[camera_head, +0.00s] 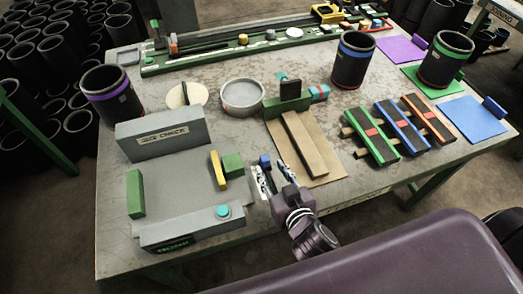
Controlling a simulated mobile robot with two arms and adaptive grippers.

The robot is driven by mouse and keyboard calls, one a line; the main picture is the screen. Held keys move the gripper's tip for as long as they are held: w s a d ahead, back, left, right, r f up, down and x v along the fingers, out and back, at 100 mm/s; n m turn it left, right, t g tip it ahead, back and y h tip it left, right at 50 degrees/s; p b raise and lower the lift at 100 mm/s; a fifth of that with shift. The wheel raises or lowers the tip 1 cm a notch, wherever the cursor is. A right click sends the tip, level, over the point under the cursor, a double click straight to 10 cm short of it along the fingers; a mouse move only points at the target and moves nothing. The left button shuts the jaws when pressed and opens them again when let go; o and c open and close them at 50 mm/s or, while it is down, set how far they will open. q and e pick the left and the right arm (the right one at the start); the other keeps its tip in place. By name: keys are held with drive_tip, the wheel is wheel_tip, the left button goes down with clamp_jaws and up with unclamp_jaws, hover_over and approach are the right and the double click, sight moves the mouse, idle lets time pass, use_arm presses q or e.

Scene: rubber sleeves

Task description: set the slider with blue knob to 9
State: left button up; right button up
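A small blue knob or block (265,161) stands beside the grey device, just beyond my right gripper's fingertips. I cannot tell for sure that it is the slider's knob, and no scale or numbers are readable there. My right gripper (274,177) is low over the table's front part, its two fingers apart with a gap between them. The blue block seems to be ahead of the left finger and not held. My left gripper is not in view.
The grey device (182,205) with green and yellow blocks lies left of the gripper. A brown board (312,152) lies right. Three coloured bars (407,136), dark sleeves (353,60) and a long green rail (205,55) stand farther off. A purple surface (400,265) fills the front right.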

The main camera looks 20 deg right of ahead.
sight(267, 162)
drive_tip(key=shift+w, duration=0.35)
drive_tip(key=x, duration=0.3)
drive_tip(key=shift+w+f+p, duration=0.1)
drive_tip(key=shift+w+p, duration=0.05)
drive_tip(key=shift+p, duration=0.25)
drive_tip(key=shift+x, duration=1.15)
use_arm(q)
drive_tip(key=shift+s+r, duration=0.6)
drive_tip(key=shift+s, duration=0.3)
use_arm(e)
clamp_jaws()
